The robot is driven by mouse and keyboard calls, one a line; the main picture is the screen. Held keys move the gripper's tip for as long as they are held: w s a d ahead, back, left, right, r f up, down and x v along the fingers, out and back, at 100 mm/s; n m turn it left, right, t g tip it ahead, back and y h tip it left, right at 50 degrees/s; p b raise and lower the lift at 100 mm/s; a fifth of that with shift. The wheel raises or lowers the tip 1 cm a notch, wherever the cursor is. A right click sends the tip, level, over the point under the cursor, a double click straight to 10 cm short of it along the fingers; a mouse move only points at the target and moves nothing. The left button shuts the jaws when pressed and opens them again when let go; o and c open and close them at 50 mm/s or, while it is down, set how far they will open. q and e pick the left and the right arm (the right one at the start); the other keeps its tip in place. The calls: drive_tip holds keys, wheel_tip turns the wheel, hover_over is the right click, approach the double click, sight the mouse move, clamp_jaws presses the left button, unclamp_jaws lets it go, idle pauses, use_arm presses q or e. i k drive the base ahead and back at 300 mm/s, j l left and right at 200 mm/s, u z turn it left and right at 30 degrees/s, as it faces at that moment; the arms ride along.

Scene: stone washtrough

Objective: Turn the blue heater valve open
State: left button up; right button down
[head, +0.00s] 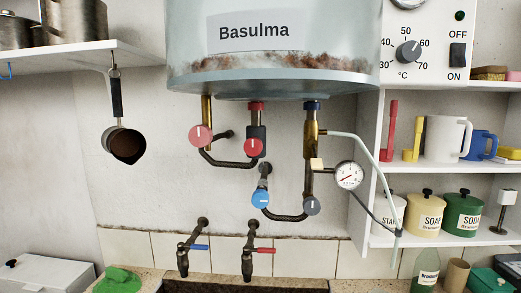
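Whether the valve is open or closed cannot be told from the mark alone. Neither of my grippers is in view, and nothing touches the blue knob.
A second, paler red knob (201,136) hangs at the left and a gauge (348,175) at the right. Two taps, blue-handled (194,247) and red-handled (264,250), stick out below over the trough. Shelves (440,166) with mugs and jars flank the right. A hanging ladle (126,144) is left.

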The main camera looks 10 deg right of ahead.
sight(259, 198)
drive_tip(key=k+j, duration=0.15)
drive_tip(key=j, duration=0.2)
drive_tip(key=k+j, duration=0.15)
drive_tip(key=j, duration=0.25)
drive_tip(key=k+j, duration=0.1)
drive_tip(key=j, duration=0.25)
